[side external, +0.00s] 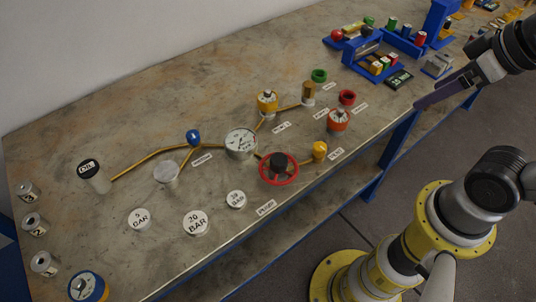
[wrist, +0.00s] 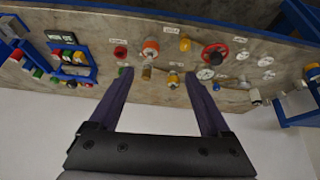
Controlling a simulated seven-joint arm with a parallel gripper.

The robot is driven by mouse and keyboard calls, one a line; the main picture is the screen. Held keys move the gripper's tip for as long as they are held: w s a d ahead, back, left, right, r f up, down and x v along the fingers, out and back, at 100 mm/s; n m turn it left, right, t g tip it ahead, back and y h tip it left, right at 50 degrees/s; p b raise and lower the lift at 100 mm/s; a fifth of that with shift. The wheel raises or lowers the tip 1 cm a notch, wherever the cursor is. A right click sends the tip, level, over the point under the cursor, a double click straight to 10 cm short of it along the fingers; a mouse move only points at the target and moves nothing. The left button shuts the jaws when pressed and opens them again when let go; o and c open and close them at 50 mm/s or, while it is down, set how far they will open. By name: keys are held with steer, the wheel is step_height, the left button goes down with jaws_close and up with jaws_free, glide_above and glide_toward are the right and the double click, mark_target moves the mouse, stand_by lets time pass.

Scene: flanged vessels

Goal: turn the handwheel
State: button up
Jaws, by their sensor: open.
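The handwheel (side external: 279,169) is a red ring with a dark hub, near the front edge of the table in the side external view. It also shows in the wrist view (wrist: 215,54), upper right of centre, beyond the right finger. My gripper (wrist: 158,76) is open, with its two long dark purple fingers spread wide and nothing between them. In the side external view my gripper (side external: 447,92) is at the right, above the table's front edge, well apart from the handwheel. Nothing hides the wheel.
A white gauge (side external: 241,143), an orange-red vessel (side external: 338,121) and a yellow knob (side external: 320,150) stand close around the wheel. Weights marked BAR (side external: 196,222) lie to its left. Blue racks (side external: 378,64) with coloured parts stand at the back right.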

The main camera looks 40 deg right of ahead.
steer(key=w+a+r+n, duration=0.2)
steer(key=w+r, duration=0.2)
steer(key=w, duration=0.1)
steer(key=n+g, duration=0.6)
glide_above(279, 158)
step_height(279, 158, down, 14)
steer(key=r, duration=0.1)
step_height(279, 158, down, 13)
steer(key=shift+f, duration=0.2)
jaws_close()
